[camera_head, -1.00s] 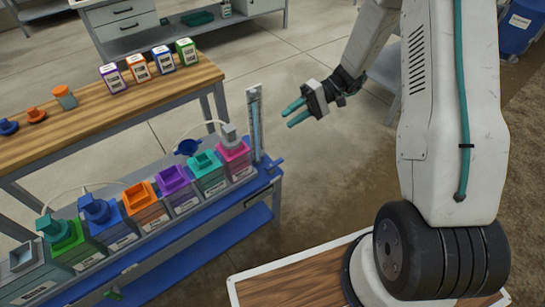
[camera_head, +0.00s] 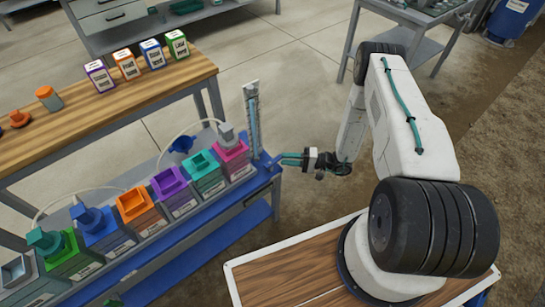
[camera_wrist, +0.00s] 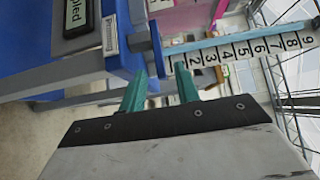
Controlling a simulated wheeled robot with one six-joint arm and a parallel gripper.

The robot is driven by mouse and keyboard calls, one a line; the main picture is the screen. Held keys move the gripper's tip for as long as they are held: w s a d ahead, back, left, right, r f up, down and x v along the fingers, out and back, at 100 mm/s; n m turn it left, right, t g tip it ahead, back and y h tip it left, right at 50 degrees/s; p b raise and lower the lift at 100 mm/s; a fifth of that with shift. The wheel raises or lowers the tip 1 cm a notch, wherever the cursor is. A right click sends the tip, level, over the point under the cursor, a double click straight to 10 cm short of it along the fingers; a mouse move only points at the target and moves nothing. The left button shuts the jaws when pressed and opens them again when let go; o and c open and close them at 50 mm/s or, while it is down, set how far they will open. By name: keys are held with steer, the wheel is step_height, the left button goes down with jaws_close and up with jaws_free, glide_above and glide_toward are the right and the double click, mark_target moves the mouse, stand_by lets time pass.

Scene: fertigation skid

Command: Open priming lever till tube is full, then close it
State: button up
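The clear tube (camera_head: 253,118) stands upright at the right end of the blue skid. A bluish column shows in it, but I cannot tell the liquid level. In the wrist view the tube (camera_wrist: 240,42) lies sideways beside a numbered scale. The blue priming lever (camera_head: 272,163) is low at the skid's right end, beside the tube's foot. My gripper (camera_head: 283,158) has its teal fingers pointing left, right at the lever. In the wrist view my gripper (camera_wrist: 160,78) has its fingertips apart, close to blue skid parts. Whether they touch the lever is unclear.
Several coloured containers stand in a row on the skid (camera_head: 190,235), with a pink one (camera_head: 232,160) nearest the tube. A wooden bench (camera_head: 130,105) with labelled bottles is behind. Open floor lies right of the skid, and a grey table (camera_head: 420,20) is further back.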

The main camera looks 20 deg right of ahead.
mark_target(275, 158)
steer(key=x, duration=0.6)
jaws_close()
